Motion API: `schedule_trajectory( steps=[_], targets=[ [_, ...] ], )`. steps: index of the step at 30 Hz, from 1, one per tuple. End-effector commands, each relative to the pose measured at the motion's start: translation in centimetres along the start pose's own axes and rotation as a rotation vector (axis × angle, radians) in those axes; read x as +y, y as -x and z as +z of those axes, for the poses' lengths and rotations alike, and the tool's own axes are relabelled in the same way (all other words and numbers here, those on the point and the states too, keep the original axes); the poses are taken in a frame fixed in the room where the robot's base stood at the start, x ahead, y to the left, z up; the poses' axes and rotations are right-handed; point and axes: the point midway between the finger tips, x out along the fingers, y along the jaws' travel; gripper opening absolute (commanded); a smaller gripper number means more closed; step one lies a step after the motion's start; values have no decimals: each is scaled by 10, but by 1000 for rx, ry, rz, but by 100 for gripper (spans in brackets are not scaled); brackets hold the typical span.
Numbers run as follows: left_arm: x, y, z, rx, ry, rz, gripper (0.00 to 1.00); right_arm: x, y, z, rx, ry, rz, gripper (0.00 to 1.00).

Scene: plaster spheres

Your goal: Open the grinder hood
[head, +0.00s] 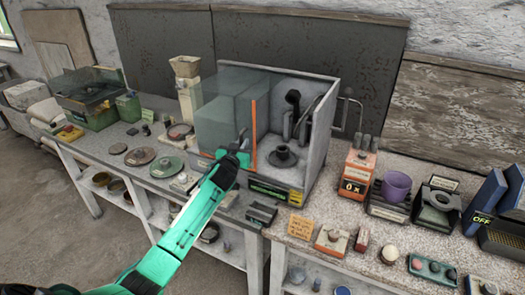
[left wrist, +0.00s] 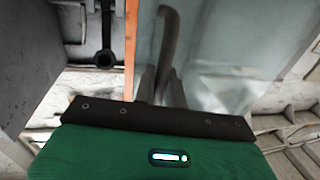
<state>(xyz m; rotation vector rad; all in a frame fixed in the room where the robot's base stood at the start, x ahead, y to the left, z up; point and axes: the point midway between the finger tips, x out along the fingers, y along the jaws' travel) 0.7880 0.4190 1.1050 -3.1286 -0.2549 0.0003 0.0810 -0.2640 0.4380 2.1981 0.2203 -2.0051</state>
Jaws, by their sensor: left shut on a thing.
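The grinder hood (head: 318,130) is a grey box on the bench with a see-through front panel (head: 222,118) edged by an orange strip (head: 254,122). The panel covers the left part of the front. The right part is uncovered and shows a dark grinding spindle (head: 283,156) inside. My left gripper (head: 242,143) is at the panel beside the orange strip. In the left wrist view its fingers (left wrist: 160,86) are shut on a dark curved handle (left wrist: 170,38) in front of the glass, with the orange strip (left wrist: 130,45) beside it. My right gripper is out of view.
A purple cup (head: 396,186), an orange-and-white box (head: 357,172) and small control boxes stand to the right. A beige-topped machine (head: 187,85) and flat discs (head: 140,156) are to the left. A dark box (head: 261,215) and a yellow note (head: 300,227) lie near the front edge.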

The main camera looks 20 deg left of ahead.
Motion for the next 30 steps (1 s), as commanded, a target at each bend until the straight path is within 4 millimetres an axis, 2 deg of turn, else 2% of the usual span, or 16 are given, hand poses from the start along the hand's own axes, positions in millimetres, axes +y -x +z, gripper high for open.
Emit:
schedule_trajectory(
  steps=[1, 3, 9, 23, 24, 26, 27, 30],
  targets=[
    [-14, -3, -2, 2, -2, -3, 0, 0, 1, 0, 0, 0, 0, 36],
    [-27, -6, -2, 2, -2, -3, 0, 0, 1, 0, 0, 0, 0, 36],
    [-50, -10, -2, 2, -1, -1, 0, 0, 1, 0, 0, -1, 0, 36],
    [-57, -12, -2, 2, 0, 0, 0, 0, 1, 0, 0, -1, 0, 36],
    [-57, -12, -2, 2, 0, 0, 14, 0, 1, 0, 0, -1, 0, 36],
    [-57, -12, -1, 2, 0, 0, 26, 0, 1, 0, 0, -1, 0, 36],
    [-57, -12, -1, 2, 0, 0, 29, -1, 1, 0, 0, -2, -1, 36],
    [-57, -12, -1, 1, 0, 0, 29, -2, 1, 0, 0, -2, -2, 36]
  ],
)
